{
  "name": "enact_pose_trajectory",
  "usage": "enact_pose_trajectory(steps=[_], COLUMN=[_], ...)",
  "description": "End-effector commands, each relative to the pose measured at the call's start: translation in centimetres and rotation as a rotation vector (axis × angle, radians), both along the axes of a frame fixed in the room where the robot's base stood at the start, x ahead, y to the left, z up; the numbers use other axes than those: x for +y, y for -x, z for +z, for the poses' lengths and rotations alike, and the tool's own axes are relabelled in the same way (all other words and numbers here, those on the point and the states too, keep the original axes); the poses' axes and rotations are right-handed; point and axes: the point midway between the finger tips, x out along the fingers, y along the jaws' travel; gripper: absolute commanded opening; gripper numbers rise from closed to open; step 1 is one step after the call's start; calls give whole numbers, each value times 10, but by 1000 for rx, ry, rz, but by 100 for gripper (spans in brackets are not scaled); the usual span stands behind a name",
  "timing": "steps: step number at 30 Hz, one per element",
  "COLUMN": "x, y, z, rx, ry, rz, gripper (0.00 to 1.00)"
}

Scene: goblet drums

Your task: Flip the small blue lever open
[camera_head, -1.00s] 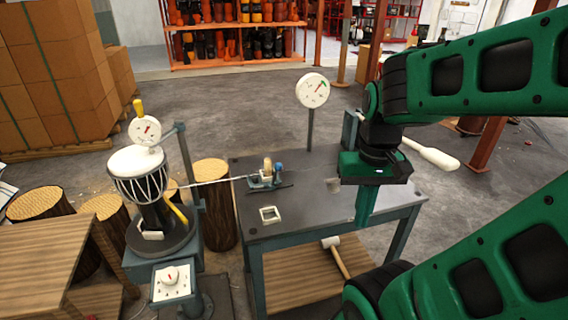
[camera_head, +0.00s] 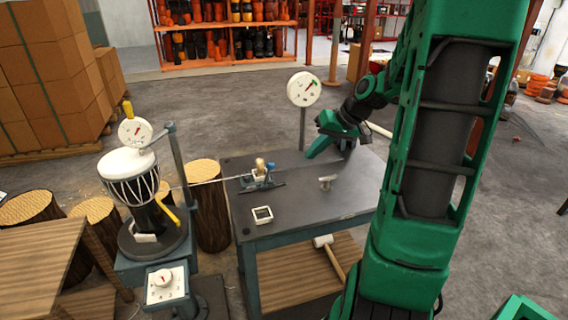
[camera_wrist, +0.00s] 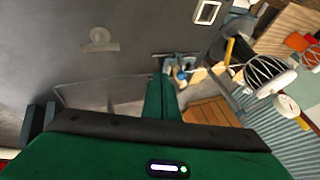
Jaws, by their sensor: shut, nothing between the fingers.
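The small blue lever (camera_head: 271,168) is part of a dark clamp-like fixture (camera_head: 262,180) near the back left of the dark metal table (camera_head: 315,205). Its exact angle is too small to tell. In the wrist view the blue lever (camera_wrist: 182,75) shows just beyond my fingers. My gripper (camera_head: 309,154) is shut and empty above the back of the table, to the right of the lever and apart from it. In the wrist view its green fingers (camera_wrist: 162,92) are together.
A dial gauge (camera_head: 304,89) on a post stands behind the table. A thin rod (camera_head: 205,182) runs from the fixture towards a drum (camera_head: 128,175) on a stand at left. A small white frame (camera_head: 262,215) and a small grey piece (camera_head: 327,182) lie on the tabletop.

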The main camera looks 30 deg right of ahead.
Motion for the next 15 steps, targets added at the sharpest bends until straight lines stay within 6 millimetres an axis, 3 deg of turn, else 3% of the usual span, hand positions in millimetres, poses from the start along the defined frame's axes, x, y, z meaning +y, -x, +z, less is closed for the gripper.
enact_pose_trajectory(steps=[6, 15], x=[-14, -15], y=[-14, -14], z=[2, 2], rx=[-67, -69], ry=[-33, -33], rz=[0, -1], gripper=[0, 0])
